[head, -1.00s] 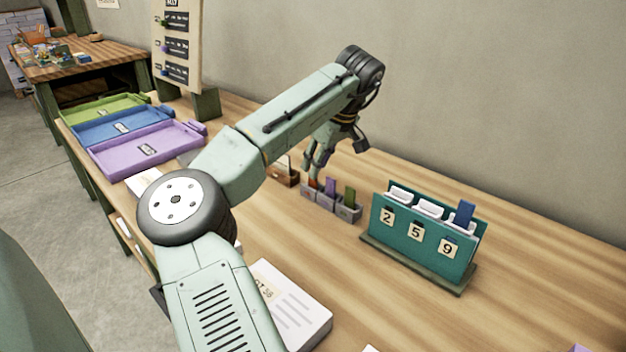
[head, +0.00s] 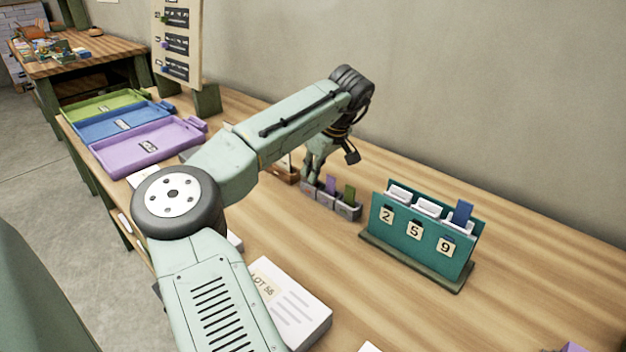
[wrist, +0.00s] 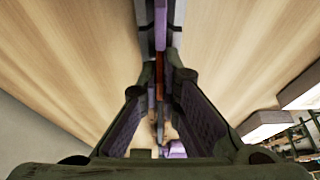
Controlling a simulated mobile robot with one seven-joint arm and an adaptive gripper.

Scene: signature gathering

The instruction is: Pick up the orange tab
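The small grey holder (head: 325,200) stands on the table with several compartments in a row. A purple tab (head: 331,185) and a green tab (head: 349,195) stand upright in it. My gripper (head: 314,178) points down at its left compartment and hides the orange tab there in the head view. In the wrist view, an orange-brown strip (wrist: 159,75), seen edge-on, lies between the spread fingers of my gripper (wrist: 160,90). It looks like the orange tab. The fingers are apart, with gaps beside the strip. The purple tab (wrist: 160,25) shows beyond it.
A teal card rack (head: 420,240) with numbers 2, 5, 9 and a blue tab stands right of the holder. A brown box (head: 284,175) is close on the left. Purple, blue and green trays lie far left. A white stack (head: 290,305) sits in front.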

